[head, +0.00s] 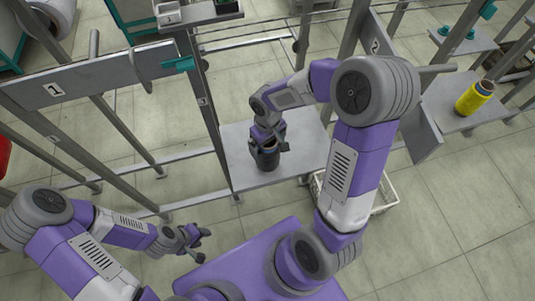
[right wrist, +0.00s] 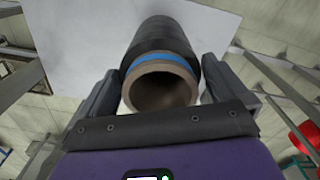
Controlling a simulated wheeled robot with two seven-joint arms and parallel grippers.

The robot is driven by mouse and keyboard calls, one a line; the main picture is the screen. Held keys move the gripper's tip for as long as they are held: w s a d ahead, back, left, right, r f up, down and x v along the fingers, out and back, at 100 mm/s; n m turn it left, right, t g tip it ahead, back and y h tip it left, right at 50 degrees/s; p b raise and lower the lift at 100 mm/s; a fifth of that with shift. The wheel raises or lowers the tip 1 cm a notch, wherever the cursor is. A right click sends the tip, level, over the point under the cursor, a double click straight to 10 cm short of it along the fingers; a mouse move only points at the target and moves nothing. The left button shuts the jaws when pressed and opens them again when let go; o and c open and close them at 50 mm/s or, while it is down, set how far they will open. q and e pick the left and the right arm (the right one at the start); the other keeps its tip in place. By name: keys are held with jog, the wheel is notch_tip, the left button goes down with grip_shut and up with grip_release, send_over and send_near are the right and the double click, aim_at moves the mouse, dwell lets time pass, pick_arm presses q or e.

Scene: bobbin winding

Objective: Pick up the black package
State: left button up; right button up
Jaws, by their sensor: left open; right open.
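The black package (head: 266,160) is a dark bobbin standing upright on a grey shelf plate (head: 302,150). In the right wrist view the black package (right wrist: 170,35) shows a blue band near its end and a hollow brown core. My right gripper (head: 269,143) is at its top. In the right wrist view its two fingers (right wrist: 157,88) lie open, one on each side of the package; I cannot tell whether they touch it. My left gripper (head: 200,243) is open and empty, low at the left, away from the shelf.
A yellow bobbin (head: 474,98) stands on a shelf at the right. A white crate (head: 384,200) is on the floor beside the package's shelf. Metal posts and a plate marked 1 (head: 85,82) stand at the left. A plate marked 2 (head: 375,45) is behind my right arm.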

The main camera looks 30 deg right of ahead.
jog(key=shift+f, duration=0.15)
jog(key=shift+c, duration=0.5)
jog(key=c, duration=1.1)
